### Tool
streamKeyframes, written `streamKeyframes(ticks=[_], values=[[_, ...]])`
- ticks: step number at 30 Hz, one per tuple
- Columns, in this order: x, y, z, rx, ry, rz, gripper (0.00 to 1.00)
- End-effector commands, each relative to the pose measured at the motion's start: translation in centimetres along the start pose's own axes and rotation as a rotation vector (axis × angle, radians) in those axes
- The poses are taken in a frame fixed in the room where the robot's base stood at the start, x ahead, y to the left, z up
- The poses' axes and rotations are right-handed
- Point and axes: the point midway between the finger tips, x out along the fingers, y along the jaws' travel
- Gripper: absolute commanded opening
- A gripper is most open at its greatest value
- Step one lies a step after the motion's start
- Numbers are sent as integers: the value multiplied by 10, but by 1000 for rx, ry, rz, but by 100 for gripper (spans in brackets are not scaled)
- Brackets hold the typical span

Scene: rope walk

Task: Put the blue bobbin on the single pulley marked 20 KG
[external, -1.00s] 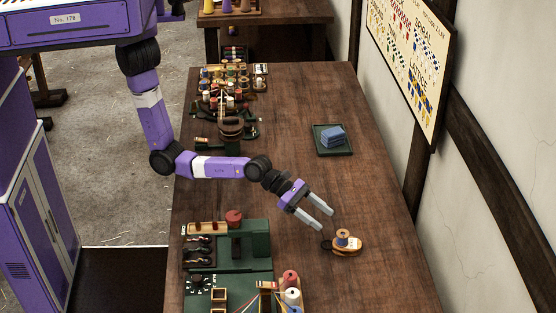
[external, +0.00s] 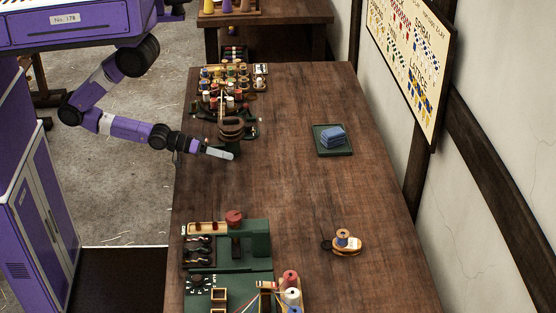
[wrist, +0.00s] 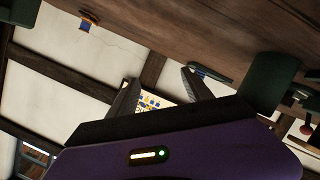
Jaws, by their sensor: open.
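The blue bobbin (external: 342,237) stands upright on a pale wooden pulley block (external: 347,247) toward the right front of the bench, with a dark hook or ring at its left. The marking on the pulley is too small to read. In the wrist view a small blue and orange shape (wrist: 84,25), apparently the bobbin on its pulley, shows at the upper left. My gripper (external: 232,155) is over the bench's left edge, well to the upper left of the bobbin. Its fingers (wrist: 158,92) are apart with nothing between them in the wrist view.
A green tray (external: 333,152) with folded blue cloth lies at the bench's right. A green machine (external: 257,245) and bobbins stand at the left front. A wooden bucket-like piece (external: 231,127) is close behind my gripper, before crowded spool racks. The bench middle is clear.

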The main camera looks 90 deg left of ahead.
Motion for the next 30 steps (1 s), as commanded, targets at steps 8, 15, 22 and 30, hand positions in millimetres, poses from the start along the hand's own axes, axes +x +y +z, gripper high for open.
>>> streamKeyframes(ticks=[8,15,22,30], values=[[-96,33,-19,488,58,-91,58],[-116,47,-28,632,73,-124,58],[-116,47,-28,636,73,-124,58],[-116,47,-28,635,72,-123,58]])
